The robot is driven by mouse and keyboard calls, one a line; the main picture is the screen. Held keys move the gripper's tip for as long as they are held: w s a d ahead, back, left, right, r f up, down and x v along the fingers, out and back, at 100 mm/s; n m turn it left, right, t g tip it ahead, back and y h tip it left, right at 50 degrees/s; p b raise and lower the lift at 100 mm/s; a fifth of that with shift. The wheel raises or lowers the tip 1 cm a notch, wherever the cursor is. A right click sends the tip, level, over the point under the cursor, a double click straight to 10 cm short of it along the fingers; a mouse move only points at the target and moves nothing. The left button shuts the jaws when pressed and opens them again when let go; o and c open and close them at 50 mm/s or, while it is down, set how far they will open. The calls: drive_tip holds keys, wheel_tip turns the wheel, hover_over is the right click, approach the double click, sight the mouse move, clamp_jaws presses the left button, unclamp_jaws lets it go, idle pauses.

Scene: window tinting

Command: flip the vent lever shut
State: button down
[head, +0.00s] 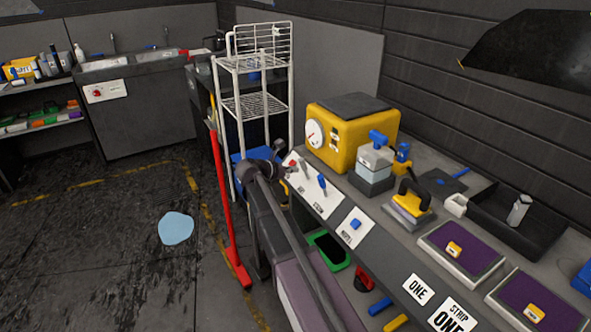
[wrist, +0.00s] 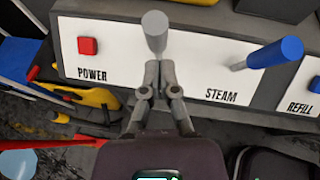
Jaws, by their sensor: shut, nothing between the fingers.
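A grey lever (wrist: 155,30) stands up from a white control panel (wrist: 190,55), between a red button marked POWER (wrist: 88,46) and a blue lever (wrist: 275,52) marked STEAM. Any label for the grey lever is hidden behind my gripper, so I cannot read whether it is the vent lever. My gripper (wrist: 159,78) is shut and empty, its fingertips at the grey lever's base in the wrist view. I cannot tell whether they touch it. In the head view my arm reaches up to the panel, and the blue lever (head: 322,182) shows there.
A panel marked REFILL (wrist: 299,105) is to the right. On the bench stand a yellow machine with a gauge (head: 345,133) and a yellow-handled tool (head: 408,205). A white wire rack (head: 255,105) and red pole (head: 226,205) stand close by. Open floor is at left.

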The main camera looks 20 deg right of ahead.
drive_tip(key=p+v, duration=0.4)
drive_tip(key=v, duration=0.8)
drive_tip(key=shift+s+f, duration=0.2)
drive_tip(key=shift+f, duration=0.2)
drive_tip(key=shift+a, duration=0.1)
drive_tip(key=s+a+f+m+g+y+p, duration=0.1)
drive_tip(key=s+f+m+g+y+p, duration=0.1)
drive_tip(key=s+m+y, duration=0.4)
drive_tip(key=s+a+f+m+g+y+p, duration=0.1)
drive_tip(key=s+f+m+y, duration=0.4)
drive_tip(key=s+m, duration=1.1)
drive_tip(key=shift+s+a+m+g+y+p, duration=0.15)
drive_tip(key=shift+s+m+g+y+p, duration=0.25)
drive_tip(key=shift+s+g+y+p, duration=0.4)
